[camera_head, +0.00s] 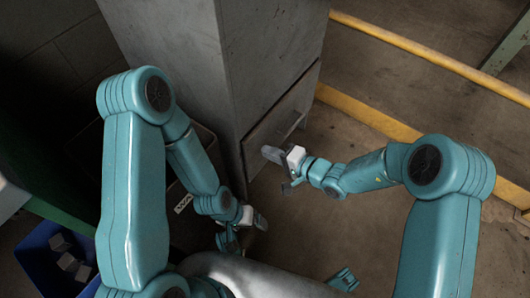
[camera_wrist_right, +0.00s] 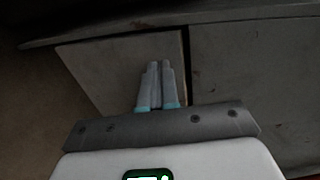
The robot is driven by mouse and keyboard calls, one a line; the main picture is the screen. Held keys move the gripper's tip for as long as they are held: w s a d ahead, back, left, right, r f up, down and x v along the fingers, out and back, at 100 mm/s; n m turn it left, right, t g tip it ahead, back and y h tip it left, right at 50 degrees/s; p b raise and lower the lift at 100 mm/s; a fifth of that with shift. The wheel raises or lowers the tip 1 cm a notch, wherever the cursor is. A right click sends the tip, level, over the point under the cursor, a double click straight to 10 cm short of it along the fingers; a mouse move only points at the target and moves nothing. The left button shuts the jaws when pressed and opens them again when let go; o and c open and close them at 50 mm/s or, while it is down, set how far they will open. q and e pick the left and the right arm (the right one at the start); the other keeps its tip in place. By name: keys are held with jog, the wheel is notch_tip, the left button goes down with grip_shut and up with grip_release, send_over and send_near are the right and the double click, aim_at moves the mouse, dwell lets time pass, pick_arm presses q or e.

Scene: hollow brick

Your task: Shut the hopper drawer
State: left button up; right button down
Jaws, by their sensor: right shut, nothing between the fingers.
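A tall grey metal hopper cabinet (camera_head: 255,55) stands at the top centre of the head view. Its drawer (camera_head: 283,115) is low on the right-hand face. A grey panel with a dark gap along its right edge, apparently the drawer front (camera_wrist_right: 110,65), fills the left of the right wrist view. I cannot tell how far out the drawer stands. My right gripper (camera_head: 271,154) is shut and empty in front of the drawer's lower left part. Its fingertips (camera_wrist_right: 159,68) overlap the panel in the wrist view; contact is unclear. My left gripper (camera_head: 258,221) is low beside the cabinet's base, its fingers partly hidden.
A blue bin (camera_head: 40,262) with several grey blocks stands at the lower left. Brown floor is open right of the cabinet.

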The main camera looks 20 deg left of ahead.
pick_arm(q)
jog(key=r+p, duration=0.1)
jog(key=s+r, duration=0.1)
jog(key=r+p, duration=0.1)
jog(key=shift+s+d+p, duration=0.2)
jog(key=shift+d+p, duration=0.15)
jog(key=shift+d, duration=0.05)
pick_arm(e)
jog(key=v, duration=1)
